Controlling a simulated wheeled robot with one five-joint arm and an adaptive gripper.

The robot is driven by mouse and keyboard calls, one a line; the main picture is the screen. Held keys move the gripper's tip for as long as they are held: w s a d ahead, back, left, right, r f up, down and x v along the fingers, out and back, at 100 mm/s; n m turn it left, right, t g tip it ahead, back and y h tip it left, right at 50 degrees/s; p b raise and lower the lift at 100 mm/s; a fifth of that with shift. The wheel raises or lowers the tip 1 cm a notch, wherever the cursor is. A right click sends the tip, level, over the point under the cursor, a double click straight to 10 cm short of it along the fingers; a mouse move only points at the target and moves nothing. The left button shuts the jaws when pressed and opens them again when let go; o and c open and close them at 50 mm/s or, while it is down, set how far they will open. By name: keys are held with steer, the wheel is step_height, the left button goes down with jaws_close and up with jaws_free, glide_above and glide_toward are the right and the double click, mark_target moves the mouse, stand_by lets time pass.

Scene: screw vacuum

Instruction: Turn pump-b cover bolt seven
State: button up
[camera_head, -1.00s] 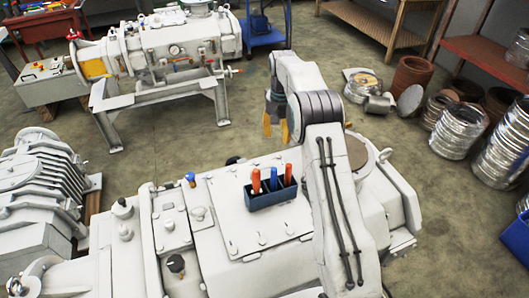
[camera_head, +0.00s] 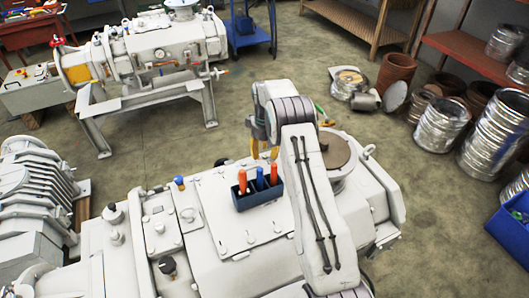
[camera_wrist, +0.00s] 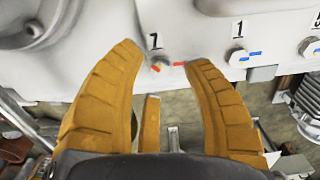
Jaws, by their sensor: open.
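A bolt (camera_wrist: 160,62) beside a label 7 (camera_wrist: 153,41) shows on the pale machine's edge in the wrist view. Red marks lie on either side of it. My gripper (camera_wrist: 165,56) has its two yellow fingers spread, one on each side of this bolt, with nothing between them. I cannot tell whether the fingertips touch the casing. In the head view my gripper (camera_head: 263,150) is low behind the far edge of the pale pump (camera_head: 205,205). That bolt is hidden there.
A bolt labelled 1 (camera_wrist: 238,58) with blue marks is right of the gripper, with another bolt (camera_wrist: 309,46) further right. A dark blue tool holder (camera_head: 258,196) with orange and blue handles stands on the pump. Open floor lies behind it.

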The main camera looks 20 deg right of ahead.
steer(key=shift+f, duration=0.55)
steer(key=shift+o, duration=0.2)
jaws_close()
